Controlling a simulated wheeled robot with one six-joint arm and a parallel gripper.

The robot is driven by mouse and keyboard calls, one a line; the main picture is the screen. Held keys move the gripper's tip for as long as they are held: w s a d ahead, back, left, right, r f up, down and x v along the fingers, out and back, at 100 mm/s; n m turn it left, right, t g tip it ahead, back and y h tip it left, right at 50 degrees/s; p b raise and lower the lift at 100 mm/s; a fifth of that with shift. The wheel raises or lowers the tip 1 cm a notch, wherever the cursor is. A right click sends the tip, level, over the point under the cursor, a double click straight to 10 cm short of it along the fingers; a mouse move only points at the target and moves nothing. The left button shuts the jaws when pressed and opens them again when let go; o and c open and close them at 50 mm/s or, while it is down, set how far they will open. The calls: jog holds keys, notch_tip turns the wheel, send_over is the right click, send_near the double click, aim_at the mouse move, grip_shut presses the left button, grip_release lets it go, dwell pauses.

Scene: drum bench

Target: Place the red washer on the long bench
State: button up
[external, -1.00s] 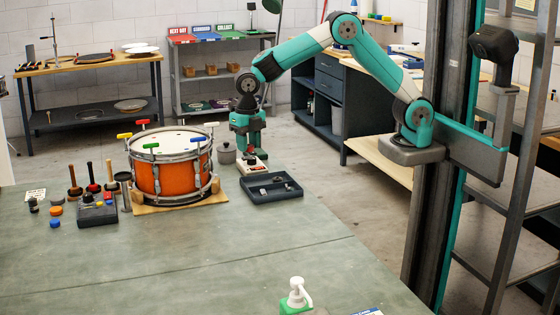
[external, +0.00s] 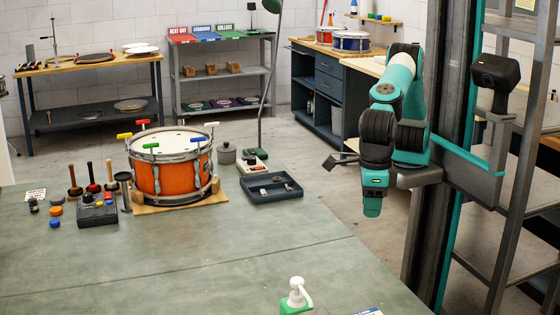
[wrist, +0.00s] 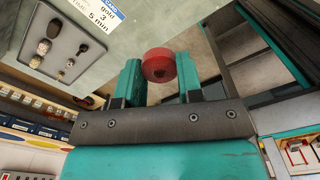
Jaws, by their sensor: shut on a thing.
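My gripper (external: 373,208) hangs at the right in the external view, near my column and off the right edge of the green-grey bench. In the wrist view, my gripper (wrist: 159,72) is shut on the red washer (wrist: 158,66), which sits between its fingertips. The washer is hidden in the external view. The large green-grey bench (external: 170,260) fills the foreground. A wood-topped bench (external: 312,48) with dark blue drawers stands at the back right. The frames do not label either as the long bench.
On the green-grey bench stand an orange drum (external: 160,178), a dark tray (external: 272,187), a control box (external: 97,212) and a pump bottle (external: 296,294). Its front middle is clear. Drums (external: 351,41) stand on the wood-topped bench. A metal rack (external: 510,200) rises at right.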

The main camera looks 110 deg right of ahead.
jog(key=shift+s+a+f, duration=0.5)
jog(key=shift+s+f, duration=0.05)
jog(key=shift+f, duration=0.05)
send_over(369, 288)
notch_tip(369, 288, down, 14)
jog(key=shift+d+r+p, duration=0.1)
jog(key=shift+p, duration=0.25)
jog(key=shift+f, duration=2.5)
jog(key=shift+f, duration=0.1)
jog(key=o, duration=0.9)
